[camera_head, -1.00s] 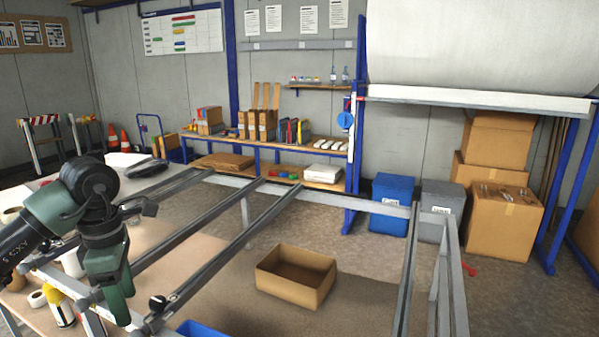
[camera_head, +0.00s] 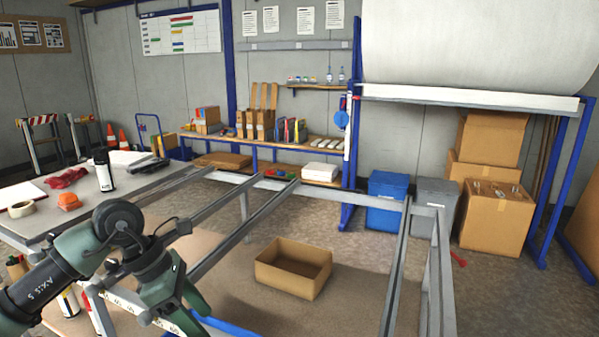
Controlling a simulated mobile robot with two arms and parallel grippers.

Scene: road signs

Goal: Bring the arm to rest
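My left arm comes in from the lower left, dark green and black. Its gripper (camera_head: 198,322) points down and to the right over the near left part of the grey metal frame (camera_head: 263,215). Its two green fingers look spread apart, with nothing seen between them. My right gripper is not in view.
An open cardboard box (camera_head: 293,268) stands under the frame, right of my gripper. The grey table (camera_head: 130,182) at left holds a black-and-white bottle (camera_head: 103,170), an orange item (camera_head: 69,201) and a tape roll (camera_head: 21,209). Blue (camera_head: 387,203) and grey bins stand behind.

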